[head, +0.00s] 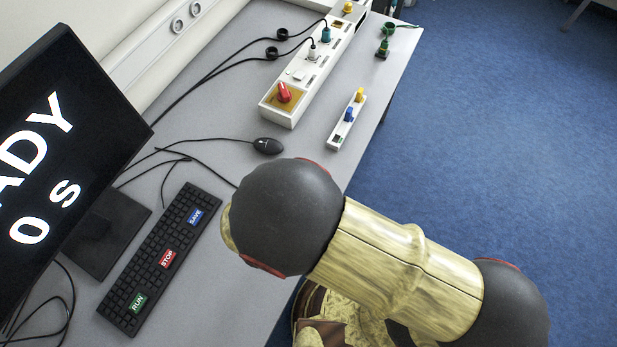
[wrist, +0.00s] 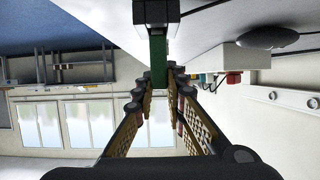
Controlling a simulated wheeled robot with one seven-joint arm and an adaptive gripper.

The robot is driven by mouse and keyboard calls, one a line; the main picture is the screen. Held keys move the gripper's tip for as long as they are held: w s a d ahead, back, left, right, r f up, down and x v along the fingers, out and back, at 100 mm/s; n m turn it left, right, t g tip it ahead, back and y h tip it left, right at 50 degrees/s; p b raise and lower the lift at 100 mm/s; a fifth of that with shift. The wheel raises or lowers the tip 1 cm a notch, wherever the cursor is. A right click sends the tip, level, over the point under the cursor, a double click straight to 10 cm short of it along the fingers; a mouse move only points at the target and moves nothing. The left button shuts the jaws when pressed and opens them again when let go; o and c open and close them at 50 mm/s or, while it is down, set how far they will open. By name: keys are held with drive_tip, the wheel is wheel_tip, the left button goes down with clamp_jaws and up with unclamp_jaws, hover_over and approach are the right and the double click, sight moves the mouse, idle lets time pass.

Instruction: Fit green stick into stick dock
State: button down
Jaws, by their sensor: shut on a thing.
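My gripper (wrist: 160,84) shows in the wrist view, its fingers closed on both sides of the green stick (wrist: 158,58). A dark grey block (wrist: 155,12) shows at the stick's far end; I cannot tell whether it is part of the stick. In the head view my arm hides the gripper and the held stick. A slim white strip (head: 336,137), which looks like the stick dock, lies on the table near its right edge. A blue stick (head: 349,114) and a yellow stick (head: 360,95) stand in it. Its near end carries no stick.
A mouse (head: 268,146), keyboard (head: 160,258) and monitor (head: 65,130) are on the left.

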drive_tip(key=shift+f, duration=0.7)
drive_tip(key=c, duration=1.7)
unclamp_jaws()
drive_tip(key=shift+c, duration=0.2)
drive_tip(key=shift+s, duration=0.1)
drive_tip(key=v, duration=0.7)
drive_tip(key=shift+s, duration=0.15)
drive_tip(key=shift+a, duration=0.15)
